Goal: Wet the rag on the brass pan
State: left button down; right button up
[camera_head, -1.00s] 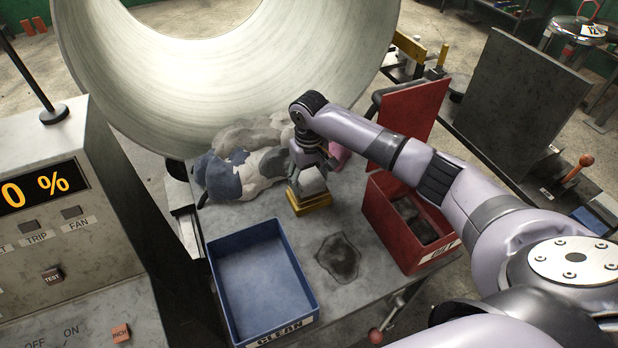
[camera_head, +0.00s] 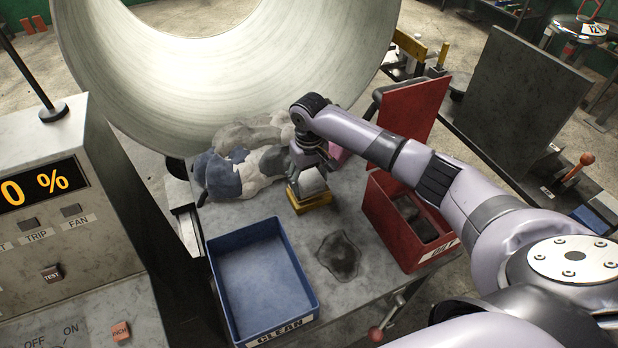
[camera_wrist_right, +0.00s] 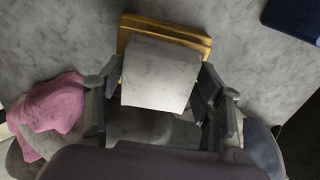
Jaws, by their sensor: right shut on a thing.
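My right gripper (camera_head: 311,176) points down over the table and is shut on a pale grey-white rag (camera_head: 312,183), which looks like a folded block. In the right wrist view the rag (camera_wrist_right: 160,72) sits between the two fingers of the gripper (camera_wrist_right: 155,85). The rag is on or just above the brass pan (camera_head: 311,205), a small golden rectangular pan on the table. The pan's far edge also shows in the right wrist view (camera_wrist_right: 165,27). Whether the rag touches the inside of the pan is hidden. My left gripper is not in view.
A blue CLEAN bin (camera_head: 262,275) stands front left. A red bin (camera_head: 384,221) with an open lid stands to the right. A dark stain (camera_head: 339,256) lies between them. Piled rags (camera_head: 235,172) and a pink cloth (camera_wrist_right: 55,103) lie beside the gripper. A large metal drum (camera_head: 110,75) stands behind.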

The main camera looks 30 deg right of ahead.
aim_at(309, 178)
jog(key=shift+f, duration=0.65)
dwell(1.0)
notch_tip(309, 178, up, 7)
jog(key=p, duration=0.8)
jog(key=shift+r, duration=0.1)
dwell(0.7)
